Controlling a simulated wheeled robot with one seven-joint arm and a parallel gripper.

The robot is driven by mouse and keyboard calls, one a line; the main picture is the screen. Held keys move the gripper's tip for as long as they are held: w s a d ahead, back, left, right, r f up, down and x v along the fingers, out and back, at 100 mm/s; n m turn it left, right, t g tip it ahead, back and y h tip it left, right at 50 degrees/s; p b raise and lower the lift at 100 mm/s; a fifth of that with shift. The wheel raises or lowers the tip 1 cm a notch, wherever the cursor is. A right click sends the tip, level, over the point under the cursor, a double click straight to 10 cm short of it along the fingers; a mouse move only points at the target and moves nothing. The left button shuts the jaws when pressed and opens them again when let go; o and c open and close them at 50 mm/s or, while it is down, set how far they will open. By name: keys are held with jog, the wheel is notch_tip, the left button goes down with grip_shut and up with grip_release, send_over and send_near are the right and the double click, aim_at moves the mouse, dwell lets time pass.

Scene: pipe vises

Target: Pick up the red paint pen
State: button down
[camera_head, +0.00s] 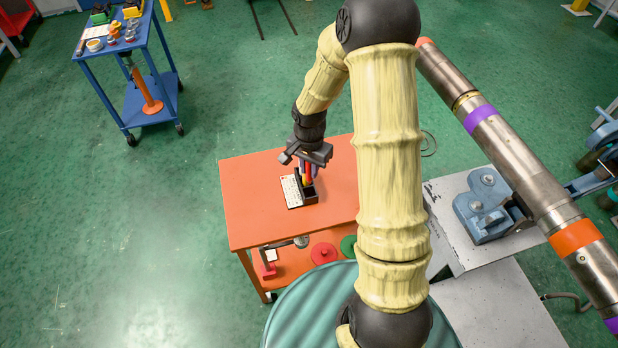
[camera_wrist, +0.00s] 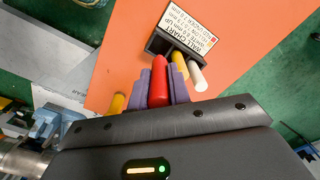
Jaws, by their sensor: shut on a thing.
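The red paint pen (camera_wrist: 160,80) stands between the two purple fingers of my gripper (camera_wrist: 158,92) in the wrist view. The fingers are shut on it from both sides. A dark pen holder (camera_wrist: 155,43) sits on the orange table just beyond the pen's far end. I cannot tell whether the pen is clear of the holder. A yellow pen (camera_wrist: 180,65) and a white pen (camera_wrist: 197,78) lean in the holder, right of my gripper. In the head view my gripper (camera_head: 307,160) is right above the holder (camera_head: 311,197), and partly hides the pens.
The left part of the tabletop is clear. A large pipe (camera_head: 520,165) and a blue vise (camera_head: 485,205) stand to the right. A blue cart (camera_head: 125,50) is at the back left.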

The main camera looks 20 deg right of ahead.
jog(key=shift+r, duration=0.95)
